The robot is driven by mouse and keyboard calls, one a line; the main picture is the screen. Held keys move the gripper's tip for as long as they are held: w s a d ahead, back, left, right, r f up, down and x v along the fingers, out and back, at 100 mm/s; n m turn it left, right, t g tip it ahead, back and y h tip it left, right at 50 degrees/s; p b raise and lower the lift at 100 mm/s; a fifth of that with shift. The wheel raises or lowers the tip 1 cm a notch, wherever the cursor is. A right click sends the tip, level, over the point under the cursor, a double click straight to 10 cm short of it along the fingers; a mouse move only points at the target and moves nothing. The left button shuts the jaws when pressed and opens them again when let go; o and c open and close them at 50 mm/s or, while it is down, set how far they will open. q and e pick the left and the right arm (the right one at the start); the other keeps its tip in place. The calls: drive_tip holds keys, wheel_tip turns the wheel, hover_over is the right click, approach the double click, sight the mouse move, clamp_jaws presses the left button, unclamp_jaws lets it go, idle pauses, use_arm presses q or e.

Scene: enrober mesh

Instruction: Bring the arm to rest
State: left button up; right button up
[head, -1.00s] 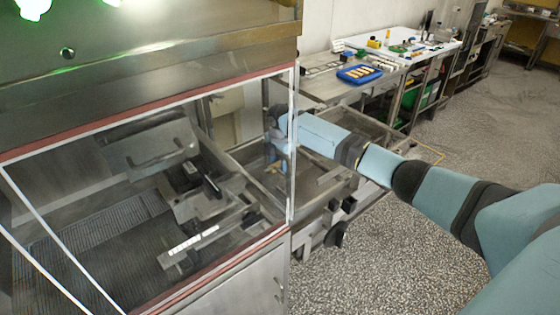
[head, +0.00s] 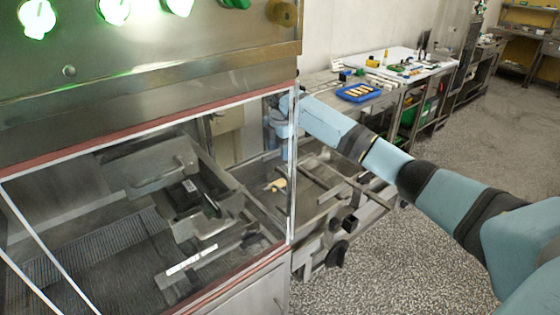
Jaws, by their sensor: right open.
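My right arm (head: 400,166) reaches in from the right edge. Its wrist and right gripper (head: 283,163) point down behind the clear pane at the machine's right end. The gripper is open, but it is small and its fingertips are hard to make out. A small pale tan piece (head: 277,184) lies below it on the machine's open bed (head: 322,207), apart from the gripper as far as I can tell. My left gripper is not in view.
The enrober's clear-paned steel housing (head: 150,85) with lit green knobs (head: 114,10) fills the left. A blue tray (head: 358,93) with several tan pieces stands on a steel bench behind. Black knobs (head: 338,252) jut from the bed's front. Speckled floor is clear at right.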

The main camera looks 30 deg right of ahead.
drive_tip(key=shift+r, duration=0.25)
idle(0.3)
